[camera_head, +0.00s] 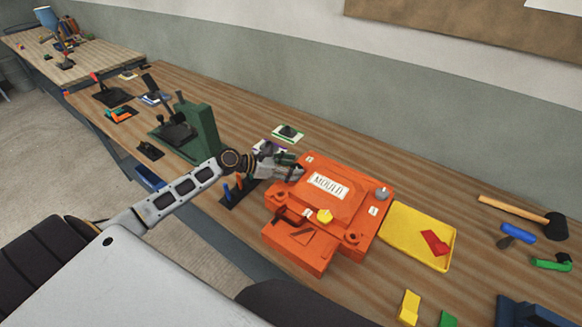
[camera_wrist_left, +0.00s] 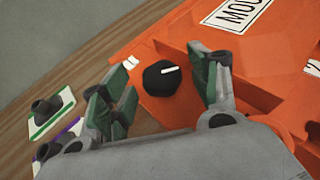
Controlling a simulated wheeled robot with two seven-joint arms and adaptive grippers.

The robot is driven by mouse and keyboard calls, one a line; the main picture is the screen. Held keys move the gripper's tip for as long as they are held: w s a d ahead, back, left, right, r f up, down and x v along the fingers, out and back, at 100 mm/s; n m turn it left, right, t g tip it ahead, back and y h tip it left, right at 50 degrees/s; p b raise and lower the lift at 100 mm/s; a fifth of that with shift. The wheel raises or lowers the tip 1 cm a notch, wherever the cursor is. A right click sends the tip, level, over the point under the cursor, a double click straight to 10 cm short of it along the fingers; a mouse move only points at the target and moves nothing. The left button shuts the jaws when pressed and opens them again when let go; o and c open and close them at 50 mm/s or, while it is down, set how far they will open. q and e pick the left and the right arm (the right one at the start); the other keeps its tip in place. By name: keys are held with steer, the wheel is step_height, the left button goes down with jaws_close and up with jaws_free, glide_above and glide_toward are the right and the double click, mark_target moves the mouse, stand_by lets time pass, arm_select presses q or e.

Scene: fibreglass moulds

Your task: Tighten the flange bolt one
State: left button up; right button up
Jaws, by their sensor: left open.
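The orange mould (camera_head: 335,215) lies on the wooden bench with a white "MOULD" plate on top; it also fills much of the left wrist view (camera_wrist_left: 270,80). A dark bolt head (camera_wrist_left: 160,78) with a white line sits at the mould's corner beside small white tags. My left gripper (camera_wrist_left: 163,92) is open, its green-padded fingers on either side of this bolt; contact cannot be told. In the head view my left gripper (camera_head: 292,171) is at the mould's far left corner and hides that bolt. A yellow knob (camera_head: 325,216) and a grey knob (camera_head: 382,194) also sit on the mould. My right gripper is out of view.
A yellow tray (camera_head: 413,250) with a red piece adjoins the mould's right. A mallet (camera_head: 530,214) and a blue-handled tool (camera_head: 518,233) lie further right. A green stand (camera_head: 196,130) rises left of my gripper. Small cards lie behind it.

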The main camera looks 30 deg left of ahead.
arm_select(q)
steer(key=shift+c, duration=0.2)
steer(key=c, duration=1)
steer(key=shift+o, duration=0.2)
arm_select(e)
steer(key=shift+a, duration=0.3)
